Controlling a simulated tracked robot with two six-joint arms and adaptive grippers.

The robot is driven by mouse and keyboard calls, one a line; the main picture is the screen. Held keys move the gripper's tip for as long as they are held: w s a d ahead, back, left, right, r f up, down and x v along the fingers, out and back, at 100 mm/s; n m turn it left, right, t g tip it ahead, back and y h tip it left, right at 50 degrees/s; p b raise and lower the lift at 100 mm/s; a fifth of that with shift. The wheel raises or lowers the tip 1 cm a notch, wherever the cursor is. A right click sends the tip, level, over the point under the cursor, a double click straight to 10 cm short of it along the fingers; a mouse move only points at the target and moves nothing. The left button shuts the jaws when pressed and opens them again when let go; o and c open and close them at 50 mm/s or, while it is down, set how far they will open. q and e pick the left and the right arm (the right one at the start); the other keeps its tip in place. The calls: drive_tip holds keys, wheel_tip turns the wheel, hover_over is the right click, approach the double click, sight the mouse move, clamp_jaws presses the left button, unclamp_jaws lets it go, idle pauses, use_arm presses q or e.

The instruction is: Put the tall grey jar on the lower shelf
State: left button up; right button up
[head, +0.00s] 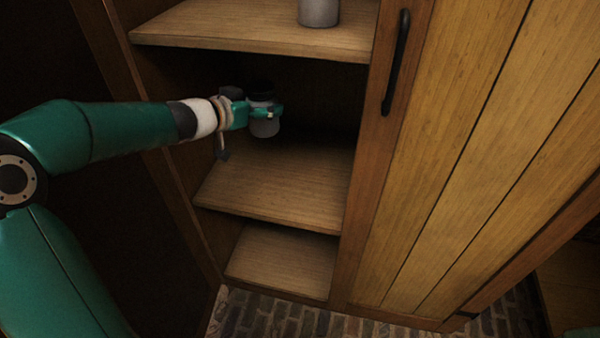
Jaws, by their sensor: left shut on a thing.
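My left gripper (268,112) reaches into the open cabinet and is shut on a grey jar (265,128). The gripper's fingers hide the jar's middle. The jar looks upright, with a dark top, and appears held above the middle shelf (290,188), apart from the board. A lower shelf board (285,262) lies beneath that one and its visible part is bare. My right gripper is not in view.
Another grey jar (319,10) stands on the upper shelf (250,28), its top cut off by the picture edge. A wooden door (450,150) with a black handle (396,62) is to the right. Brick floor (270,315) lies below.

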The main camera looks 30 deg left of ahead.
use_arm(q)
wheel_tip(320, 180, down, 20)
drive_tip(key=b, duration=1.4)
drive_tip(key=shift+b, duration=0.4)
drive_tip(key=shift+r, duration=0.2)
drive_tip(key=shift+f, duration=0.2)
drive_tip(key=o, duration=1.4)
drive_tip(key=shift+o, duration=0.2)
